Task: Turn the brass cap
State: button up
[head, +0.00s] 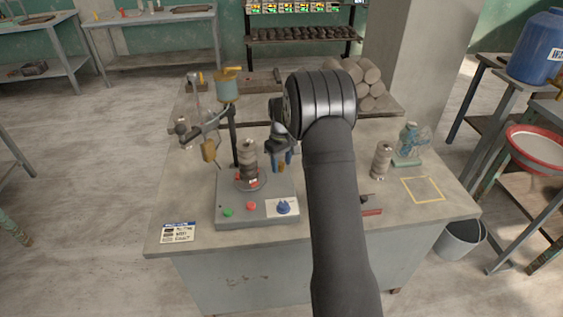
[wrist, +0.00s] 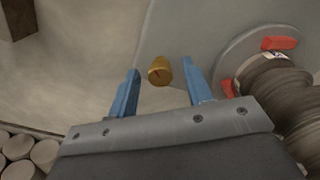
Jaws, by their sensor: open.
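The brass cap (wrist: 159,71) is a small golden-brown knob with a dark slot across its face. In the wrist view it shows in the gap between the two blue fingertips of my gripper (wrist: 160,68), with clear space on both sides. My gripper is open and holds nothing. Whether the tips reach the cap's depth I cannot tell. In the head view my gripper (head: 284,156) is just right of the grey spool on the machine, partly hidden by my arm. A small orange-brown spot (head: 281,168) by the fingers there is probably the cap.
A grey machine base (head: 230,210) with coloured knobs carries a spool (head: 249,162) close beside my gripper. A post with a canister (head: 228,90) stands behind it. Clay rolls (head: 368,82) are stacked at the back. Another spool (head: 381,161) and a glass bottle (head: 412,140) stand right.

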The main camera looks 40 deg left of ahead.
jog(key=c, duration=1)
jog(key=shift+m, duration=0.3)
jog(key=m, duration=0.5)
jog(key=shift+m, duration=0.3)
jog(key=m, duration=0.5)
jog(key=shift+m, duration=0.4)
jog(key=o, duration=1)
